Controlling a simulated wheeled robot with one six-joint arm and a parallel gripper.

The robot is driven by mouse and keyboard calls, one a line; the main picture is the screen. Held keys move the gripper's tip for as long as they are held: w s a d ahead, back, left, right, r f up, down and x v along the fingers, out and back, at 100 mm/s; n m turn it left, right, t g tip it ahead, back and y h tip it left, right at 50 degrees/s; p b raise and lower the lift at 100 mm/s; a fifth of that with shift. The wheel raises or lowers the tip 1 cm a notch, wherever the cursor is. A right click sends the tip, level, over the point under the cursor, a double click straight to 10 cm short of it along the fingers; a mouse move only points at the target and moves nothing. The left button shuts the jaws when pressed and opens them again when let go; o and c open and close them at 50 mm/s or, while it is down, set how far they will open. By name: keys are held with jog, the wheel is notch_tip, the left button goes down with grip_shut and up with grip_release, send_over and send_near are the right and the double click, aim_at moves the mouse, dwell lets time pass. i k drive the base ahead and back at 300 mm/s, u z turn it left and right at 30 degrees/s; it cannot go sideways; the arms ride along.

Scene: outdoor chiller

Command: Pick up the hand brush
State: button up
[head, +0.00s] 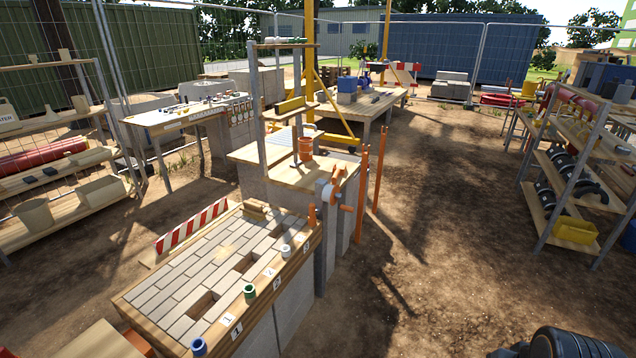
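I cannot make out a hand brush for certain in the head view. A small tan wooden piece (257,209) lies at the back edge of the paving table (150,318), too small to identify. A long yellowish piece (291,105) rests on a raised shelf behind it, also unclear. Dark rounded parts at the lower right corner look like my own arm. My gripper's fingers do not show.
The paving table has grey bricks with gaps, numbered tags and coloured cups such as a green one (249,292). Shelves stand left (70,165) and right (560,190). Bare dirt (430,240) is open between.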

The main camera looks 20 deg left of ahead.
aim_at(250, 209)
jog(key=u, duration=0.1)
jog(key=i, duration=1.95)
jog(key=u, duration=1.15)
jog(key=i, duration=1.1)
jog(key=u, duration=1.3)
jog(key=i, duration=0.45)
jog(key=u, duration=0.3)
